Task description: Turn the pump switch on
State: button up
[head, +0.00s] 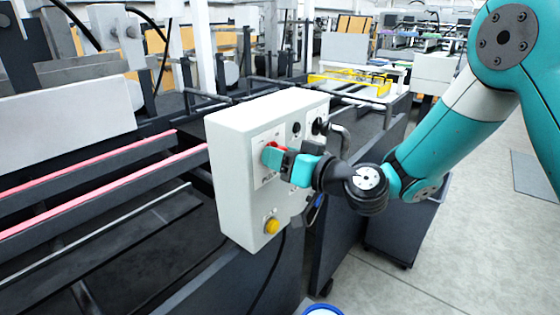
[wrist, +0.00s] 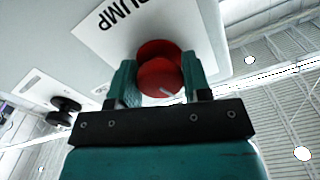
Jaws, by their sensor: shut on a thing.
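The pump switch (wrist: 160,75) is a round red knob on a white label plate marked PUMP, seen in the wrist view. In the head view it shows as a small bit of red (head: 274,146) on the front of the white control box (head: 228,190), mostly hidden by my gripper. My gripper (wrist: 162,82) has its two teal fingers on either side of the red knob and is shut on it. It also shows in the head view (head: 270,156), reaching the box from the right. A pale mark shows on the knob's face near its lower edge.
A yellow button (head: 272,226) sits low on the box, below my gripper. Black knobs (head: 318,126) sit on the box's upper right. Machine rails with pink-red edges (head: 120,185) run on the left. Open grey floor (head: 460,260) lies at the right.

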jog(key=m, duration=0.5)
jog(key=shift+m+b, duration=0.3)
jog(key=shift+b, duration=0.05)
jog(key=shift+m, duration=2.2)
jog(key=shift+w, duration=0.1)
jog(key=o, duration=0.9)
jog(key=shift+d, duration=0.1)
jog(key=shift+s+d+f, duration=0.1)
jog(key=shift+s+d, duration=0.1)
jog(key=shift+b+v, duration=5.8)
jog(key=shift+v, duration=2.55)
